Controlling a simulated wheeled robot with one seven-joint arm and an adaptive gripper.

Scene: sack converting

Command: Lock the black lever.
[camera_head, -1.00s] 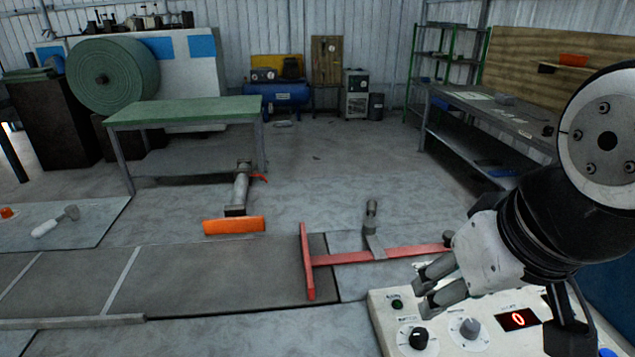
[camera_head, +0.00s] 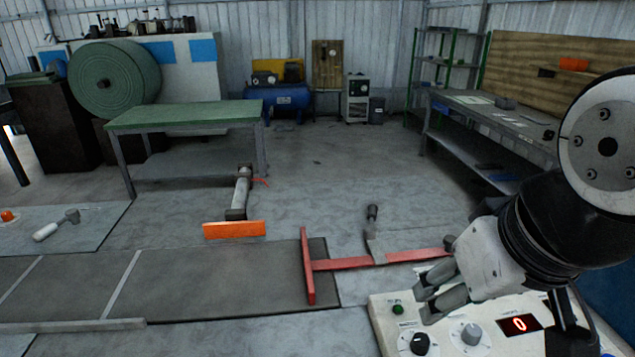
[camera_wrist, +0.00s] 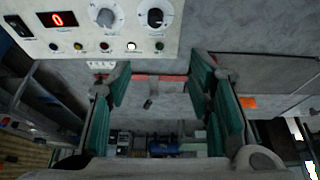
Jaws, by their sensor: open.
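A small lever with a dark handle (camera_head: 372,213) stands on a grey bracket (camera_head: 375,248) at the red bar (camera_head: 390,258) in the head view. It also shows small and dark in the wrist view (camera_wrist: 149,103), just beyond the red bar. I cannot tell from its pose whether it is locked. My gripper (camera_head: 426,293) is open and empty, above the left part of the white control panel, apart from the lever and to its lower right. In the wrist view, the green-padded fingers of my gripper (camera_wrist: 162,88) frame the lever, which lies farther off.
The white control panel (camera_head: 385,309) with knobs and a red "0" display (camera_head: 519,324) lies beneath my gripper. An orange plate (camera_head: 235,230) on a grey arm stands left. A green-topped table (camera_head: 185,114) and a workbench (camera_head: 490,110) stand behind. Open floor lies between them.

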